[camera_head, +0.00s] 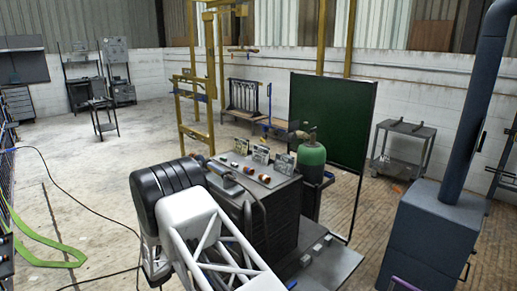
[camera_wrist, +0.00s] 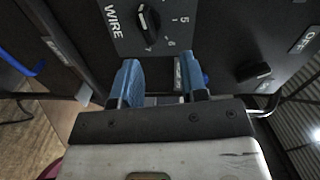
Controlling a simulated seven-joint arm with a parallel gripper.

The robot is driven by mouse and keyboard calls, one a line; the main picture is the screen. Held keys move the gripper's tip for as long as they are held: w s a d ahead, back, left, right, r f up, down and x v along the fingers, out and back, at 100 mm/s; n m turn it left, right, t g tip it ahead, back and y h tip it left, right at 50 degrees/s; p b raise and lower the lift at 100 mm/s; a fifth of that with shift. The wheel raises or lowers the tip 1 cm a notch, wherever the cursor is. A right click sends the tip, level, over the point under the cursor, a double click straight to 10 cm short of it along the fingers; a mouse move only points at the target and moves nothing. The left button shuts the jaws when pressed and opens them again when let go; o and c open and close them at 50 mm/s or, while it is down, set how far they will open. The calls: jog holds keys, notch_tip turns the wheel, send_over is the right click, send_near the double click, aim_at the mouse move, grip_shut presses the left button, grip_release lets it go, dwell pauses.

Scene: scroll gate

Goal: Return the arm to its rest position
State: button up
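My gripper (camera_wrist: 160,78) shows in the wrist view with two blue fingers apart and a gap between them. Nothing is seen held between the fingers. It is in front of a dark machine panel with a black knob (camera_wrist: 148,20) marked WIRE just above the fingertips. Whether the fingers touch the panel cannot be told. In the head view my white and black arm (camera_head: 188,215) reaches up from the bottom edge beside a dark machine cabinet (camera_head: 283,215). My gripper itself cannot be made out there.
Small copper-coloured parts (camera_head: 264,179) and upright cards lie on the cabinet top. A green cylinder (camera_head: 312,155) and a dark green screen (camera_head: 335,120) stand behind it. A blue-grey box with a pipe (camera_head: 425,235) stands at right. Open floor (camera_head: 75,170) lies left, with cables.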

jog(key=s+d+r+m+g+y, duration=0.25)
jog(key=d+r+m, duration=0.25)
jog(key=r, duration=0.5)
jog(key=s+d+r+m+g+y, duration=0.25)
jog(key=d+r+m, duration=0.3)
jog(key=r, duration=0.45)
jog(key=s+d+r+m+g+y, duration=0.1)
jog(key=s+d+r+m+y, duration=0.2)
jog(key=r+m, duration=0.5)
jog(key=s+d+r+m+g, duration=0.1)
jog(key=s+d+r+m, duration=0.4)
jog(key=s+d, duration=0.35)
jog(key=s+d+r+m+g+y, duration=0.1)
jog(key=s+d+r+m, duration=0.5)
jog(key=d, duration=0.4)
jog(key=s+d+r+m+g, duration=0.2)
jog(key=s+d+r+m, duration=0.2)
jog(key=s+d, duration=0.5)
jog(key=s+d+m+y, duration=0.1)
jog(key=s+d+m, duration=0.1)
jog(key=s+m, duration=0.4)
jog(key=s+d+f+m+y, duration=0.1)
jog(key=s+m, duration=0.6)
jog(key=s, duration=0.7)
jog(key=shift+s+d+f+t+y, duration=0.15)
jog(key=shift+d+t+y, duration=0.15)
jog(key=shift+d+y, duration=0.8)
jog(key=shift+d+h, duration=0.25)
jog(key=shift+h, duration=0.05)
